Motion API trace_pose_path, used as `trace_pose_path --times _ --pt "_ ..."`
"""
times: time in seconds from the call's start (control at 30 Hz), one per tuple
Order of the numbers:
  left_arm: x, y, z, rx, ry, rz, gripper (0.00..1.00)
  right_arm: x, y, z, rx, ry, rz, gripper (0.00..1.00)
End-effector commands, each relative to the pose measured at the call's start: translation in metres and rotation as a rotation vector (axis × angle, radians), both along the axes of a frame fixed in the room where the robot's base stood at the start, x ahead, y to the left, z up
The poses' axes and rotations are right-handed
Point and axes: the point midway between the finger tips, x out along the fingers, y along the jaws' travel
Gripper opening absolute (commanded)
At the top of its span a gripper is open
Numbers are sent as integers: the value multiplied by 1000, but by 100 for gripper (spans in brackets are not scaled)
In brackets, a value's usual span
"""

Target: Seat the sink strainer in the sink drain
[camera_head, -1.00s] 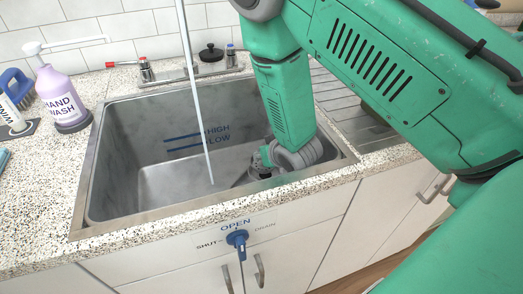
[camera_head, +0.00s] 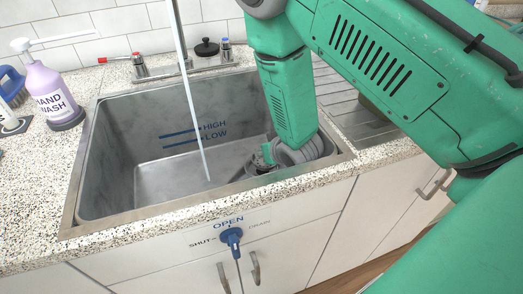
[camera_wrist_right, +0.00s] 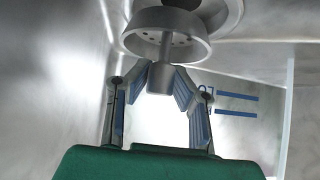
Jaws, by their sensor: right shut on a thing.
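The sink strainer (camera_wrist_right: 166,42) is a grey metal cup with small holes and a central stem. My right gripper (camera_wrist_right: 165,78) is shut on the stem's end, seen in the right wrist view. The drain (camera_wrist_right: 226,14) looks like a round metal rim behind the strainer at the top of that view. I cannot tell whether strainer and rim touch. In the head view my right gripper (camera_head: 262,160) is low in the right part of the sink (camera_head: 110,120), partly hidden by my wrist. The drain is hidden there. My left gripper is not in view.
A thin pale stream or rod (camera_head: 190,90) comes down into the sink, left of my arm. A hand wash bottle (camera_head: 50,95) stands on the left counter. Taps (camera_head: 140,66) and a black knobbed lid (camera_head: 207,48) are behind. A blue drain handle (camera_head: 231,237) is on the front.

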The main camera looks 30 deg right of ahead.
Motion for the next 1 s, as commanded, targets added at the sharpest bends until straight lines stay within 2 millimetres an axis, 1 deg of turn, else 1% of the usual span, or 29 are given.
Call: trace_pose_path --times 0.6,1.0 --pt "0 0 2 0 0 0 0 0 -2 1 2 0 -1 0" --pt "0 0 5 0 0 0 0 0 3 1 1 0 0 0"
